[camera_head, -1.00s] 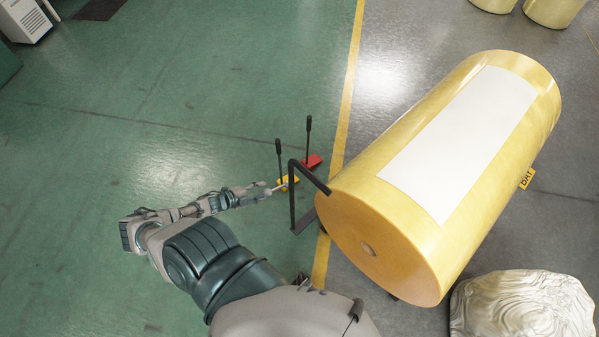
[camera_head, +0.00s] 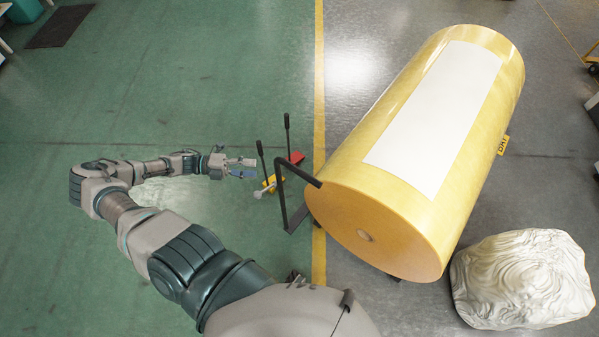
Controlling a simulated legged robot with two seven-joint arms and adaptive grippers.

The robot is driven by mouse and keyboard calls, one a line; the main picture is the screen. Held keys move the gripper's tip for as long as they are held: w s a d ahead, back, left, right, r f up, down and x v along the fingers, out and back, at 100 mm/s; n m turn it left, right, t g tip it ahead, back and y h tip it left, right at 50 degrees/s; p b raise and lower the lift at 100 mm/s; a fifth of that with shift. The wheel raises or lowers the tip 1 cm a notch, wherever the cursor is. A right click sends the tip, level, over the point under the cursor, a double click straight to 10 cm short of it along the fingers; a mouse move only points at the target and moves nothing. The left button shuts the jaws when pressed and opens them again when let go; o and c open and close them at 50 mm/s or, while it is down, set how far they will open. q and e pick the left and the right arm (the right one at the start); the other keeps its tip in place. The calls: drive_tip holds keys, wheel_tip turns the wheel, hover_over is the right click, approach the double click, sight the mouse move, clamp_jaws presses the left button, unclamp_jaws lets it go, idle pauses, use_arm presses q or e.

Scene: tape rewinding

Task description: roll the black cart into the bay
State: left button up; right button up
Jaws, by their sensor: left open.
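The black cart shows mainly as its black bent-bar handle (camera_head: 281,196), at the near left end of a large yellow roll (camera_head: 345,215) with a white panel on top. The roll hides most of the cart. My left gripper (camera_head: 246,168) is open and empty, left of the handle and apart from it. A yellow lever base (camera_head: 270,184) and a red lever base (camera_head: 294,158), each with an upright black rod, stand between the gripper and the roll. A pale knob (camera_head: 258,194) sits by the yellow base. My right gripper is not in view. I cannot tell which area is the bay.
A yellow floor line (camera_head: 319,90) runs along the left side of the roll. A pale, wrinkled, rock-like lump (camera_head: 522,280) lies at the lower right. The green floor (camera_head: 190,80) at the left is mostly clear. A dark mat (camera_head: 61,26) lies at the upper left.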

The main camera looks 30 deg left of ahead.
sight(299, 173)
use_arm(q)
drive_tip(key=b+x, duration=0.3)
drive_tip(key=x, duration=1.3)
drive_tip(key=shift+w+d, duration=0.2)
drive_tip(key=shift+w, duration=0.1)
drive_tip(key=shift+a+f, duration=0.2)
drive_tip(key=shift+a, duration=0.25)
drive_tip(key=shift+d, duration=0.25)
drive_tip(key=c, duration=0.7)
drive_tip(key=shift+d, duration=0.2)
clamp_jaws()
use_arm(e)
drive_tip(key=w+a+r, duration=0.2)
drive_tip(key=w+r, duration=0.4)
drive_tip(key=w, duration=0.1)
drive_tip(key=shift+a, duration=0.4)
